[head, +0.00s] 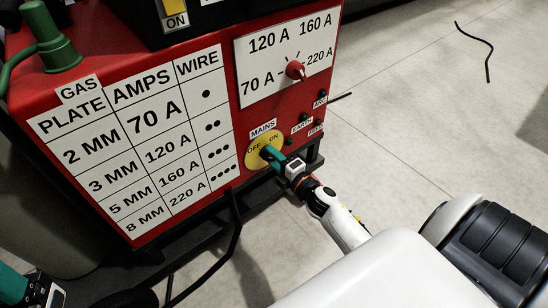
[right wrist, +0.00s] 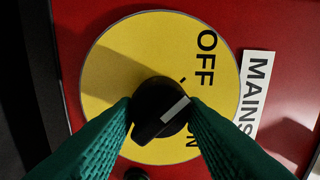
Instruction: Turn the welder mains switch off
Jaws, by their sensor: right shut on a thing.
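The mains switch is a yellow round plate (head: 251,157) marked OFF and ON, low on the red welder's front (head: 227,104). In the right wrist view its black knob (right wrist: 158,108) has a white stripe pointing up and right, between the words OFF and ON. ON is partly covered by a finger. My right gripper (head: 269,153) is shut on the knob, its green fingers on either side of it in the right wrist view (right wrist: 160,112). Part of my left gripper (head: 12,287) shows at the bottom left corner; its fingertips are not clear.
A plate and amps chart (head: 135,140) fills the panel's left. A red dial (head: 295,70) sits above the switch. A green gas fitting (head: 53,40) stands on top. A black cable (head: 232,235) hangs below. Floor at the right is mostly clear.

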